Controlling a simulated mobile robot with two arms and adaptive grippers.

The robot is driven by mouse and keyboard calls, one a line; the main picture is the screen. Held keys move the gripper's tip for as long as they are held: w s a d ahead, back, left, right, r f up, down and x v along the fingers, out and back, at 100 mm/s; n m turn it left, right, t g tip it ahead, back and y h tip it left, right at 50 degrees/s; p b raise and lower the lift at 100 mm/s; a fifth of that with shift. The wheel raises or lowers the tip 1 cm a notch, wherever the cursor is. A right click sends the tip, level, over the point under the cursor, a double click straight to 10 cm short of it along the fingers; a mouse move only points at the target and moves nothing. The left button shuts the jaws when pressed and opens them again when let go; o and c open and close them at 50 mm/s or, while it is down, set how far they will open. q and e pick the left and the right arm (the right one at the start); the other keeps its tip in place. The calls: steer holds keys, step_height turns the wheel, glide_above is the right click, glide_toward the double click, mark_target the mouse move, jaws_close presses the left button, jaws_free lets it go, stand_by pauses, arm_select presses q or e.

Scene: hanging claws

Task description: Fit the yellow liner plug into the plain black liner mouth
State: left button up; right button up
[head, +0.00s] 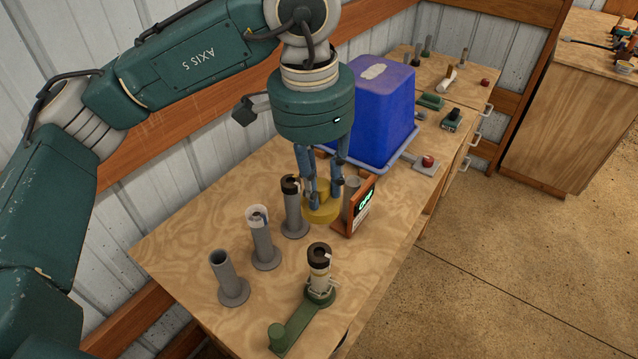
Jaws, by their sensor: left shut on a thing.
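My left gripper (321,190) points down over the table, its fingers shut on the yellow liner plug (321,212), a round yellow piece with a wide lower rim. The plug is behind and above a dark-mouthed cylinder (319,255) clamped in a green stand. Another grey cylinder with a black mouth (291,184) stands upright just left of the plug; its rim shows a lighter patch. I cannot tell for sure which mouth is the plain black one. My right gripper is not in view.
A white-topped grey cylinder (260,240) and an open grey one (229,278) stand to the left on the wooden table (190,240). A small lit display (361,206) stands right beside the plug. A blue bin (372,110) sits behind.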

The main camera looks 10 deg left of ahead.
arm_select(q)
steer(key=shift+f+b, duration=0.35)
steer(key=shift+f, duration=0.3)
steer(key=shift+f+b, duration=0.4)
step_height(320, 180, down, 10)
steer(key=b, duration=0.9)
steer(key=shift+r, duration=0.25)
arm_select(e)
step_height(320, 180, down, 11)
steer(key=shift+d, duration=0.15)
arm_select(q)
steer(key=shift+s+a, duration=0.1)
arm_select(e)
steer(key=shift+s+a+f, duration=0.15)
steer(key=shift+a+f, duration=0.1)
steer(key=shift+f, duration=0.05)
arm_select(q)
steer(key=shift+b, duration=0.55)
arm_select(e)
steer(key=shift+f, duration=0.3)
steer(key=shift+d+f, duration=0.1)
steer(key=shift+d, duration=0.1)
